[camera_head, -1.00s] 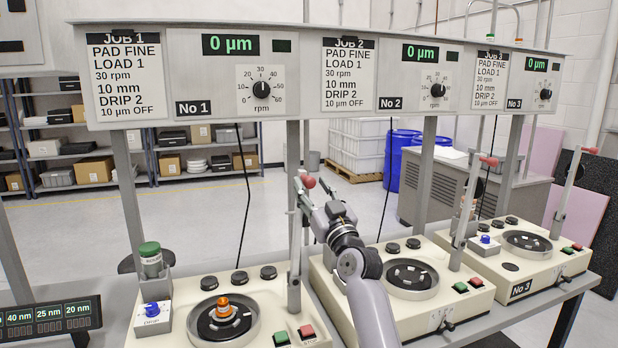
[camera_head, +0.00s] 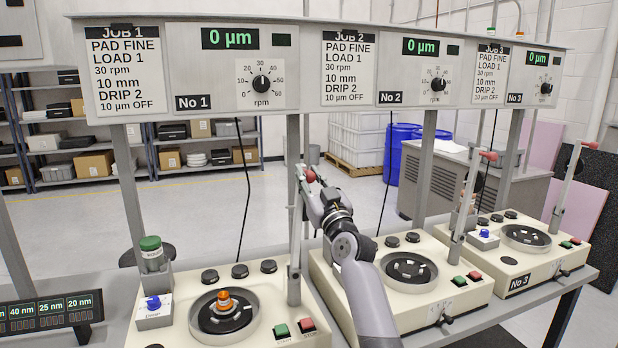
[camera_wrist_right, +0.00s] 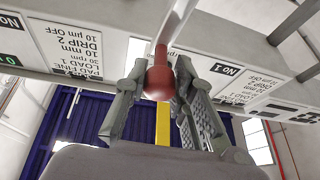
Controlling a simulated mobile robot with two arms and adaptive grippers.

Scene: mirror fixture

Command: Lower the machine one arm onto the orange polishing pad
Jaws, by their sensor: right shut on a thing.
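Machine one's arm (camera_head: 295,240) is a grey upright lever with a red knob (camera_head: 309,176) at its top. It stands raised at the right rear of machine one (camera_head: 255,335). My right gripper (camera_head: 308,184) is shut on the red knob. In the right wrist view the knob (camera_wrist_right: 160,82) sits between the two fingers, with the grey rod running up from it. A small orange piece (camera_head: 223,297) sits at the middle of the dark round plate on machine one, well below the knob. I cannot tell its pad surface clearly. My left gripper is not in view.
A green-capped bottle (camera_head: 151,255) and a blue-knobbed box (camera_head: 153,309) stand at machine one's left. Green (camera_head: 281,331) and red (camera_head: 307,325) buttons are at its front right. Machine two (camera_head: 408,268) and machine three (camera_head: 525,237) stand to the right. A display panel (camera_head: 330,65) spans above.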

